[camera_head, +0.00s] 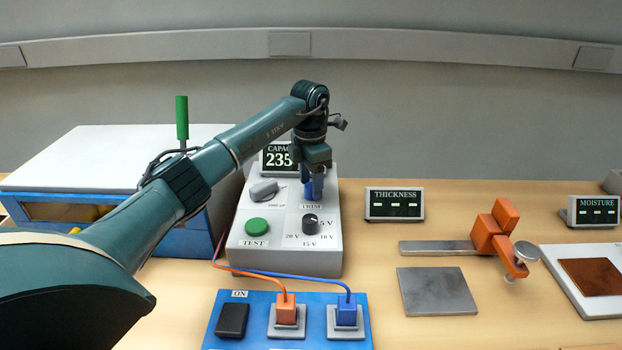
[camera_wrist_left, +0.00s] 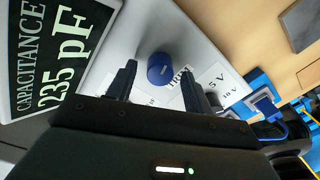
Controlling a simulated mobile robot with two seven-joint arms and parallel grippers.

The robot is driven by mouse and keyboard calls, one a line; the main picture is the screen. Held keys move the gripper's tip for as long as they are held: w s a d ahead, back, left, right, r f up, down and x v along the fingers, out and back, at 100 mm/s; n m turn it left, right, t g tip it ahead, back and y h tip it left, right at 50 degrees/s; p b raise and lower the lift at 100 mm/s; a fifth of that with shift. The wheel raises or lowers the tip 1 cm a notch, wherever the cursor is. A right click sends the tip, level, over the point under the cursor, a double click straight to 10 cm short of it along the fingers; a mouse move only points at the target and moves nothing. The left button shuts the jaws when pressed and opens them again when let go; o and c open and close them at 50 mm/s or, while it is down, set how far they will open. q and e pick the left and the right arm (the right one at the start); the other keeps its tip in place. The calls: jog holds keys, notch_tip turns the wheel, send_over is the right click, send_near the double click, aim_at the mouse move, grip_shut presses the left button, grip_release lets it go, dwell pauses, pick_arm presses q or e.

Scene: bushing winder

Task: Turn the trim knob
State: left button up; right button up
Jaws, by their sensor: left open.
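The trim knob is a round blue knob (camera_wrist_left: 161,68) on the light grey capacitance tester (camera_head: 285,262), beside the TRIM label (camera_wrist_left: 181,80). In the wrist view it appears between the two dark fingers of my left gripper (camera_wrist_left: 159,77), which are open and apart from its sides. In the head view my left gripper (camera_head: 313,184) points down over the tester's panel, just above the TRIM label, and largely hides the knob. How far the fingertips are above the panel is hard to tell. My right gripper is not in view.
The tester also carries a green TEST button (camera_head: 256,227), a grey lever (camera_head: 263,190), a black voltage knob (camera_head: 310,224) and a display (camera_head: 280,158) reading 235. A blue board (camera_head: 255,338) with plugs stands in front. A thickness gauge (camera_head: 490,235) is to the right.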

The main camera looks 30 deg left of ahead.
pick_arm(q)
jog(key=shift+f, duration=0.1)
jog(key=shift+c, duration=0.4)
jog(key=c, duration=0.9)
jog(key=shift+m, duration=0.3)
jog(key=m, duration=1.1)
jog(key=o, duration=1)
